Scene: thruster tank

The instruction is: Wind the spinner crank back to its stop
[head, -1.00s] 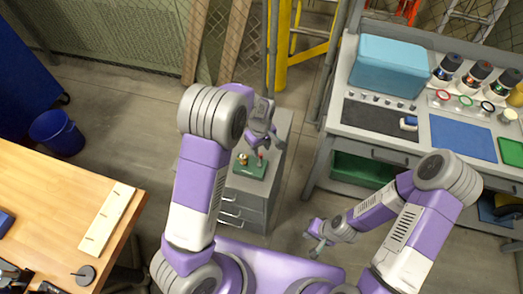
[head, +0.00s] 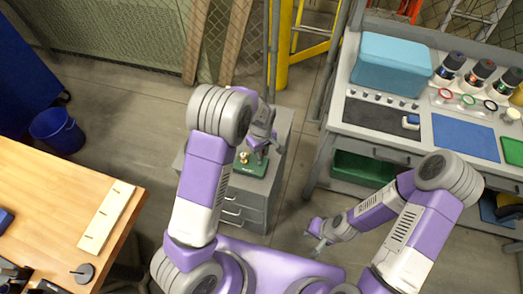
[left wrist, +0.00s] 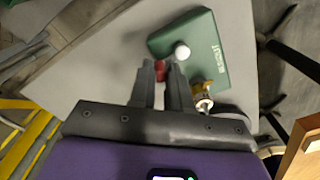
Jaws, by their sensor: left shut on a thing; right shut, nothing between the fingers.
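The spinner is a green base (head: 252,168) on top of a grey drawer cabinet. The base also shows in the left wrist view (left wrist: 200,48), with a white round knob (left wrist: 182,51) on it and a red piece (left wrist: 160,70) beside that. A brass fitting (left wrist: 203,100) stands at the base's near side. My left gripper (head: 260,151) is at the spinner; in the left wrist view its fingers (left wrist: 162,75) are closed around the red piece, apparently the crank handle, and partly hide it. My right gripper (head: 317,245) is shut and empty, low to the right of the cabinet.
The cabinet top (head: 282,130) is otherwise mostly clear. A workbench (head: 345,105) with a teal box (head: 390,65) and several jars stands at the right. A wooden table (head: 50,190) is at the left, with a blue bin (head: 57,130) behind it.

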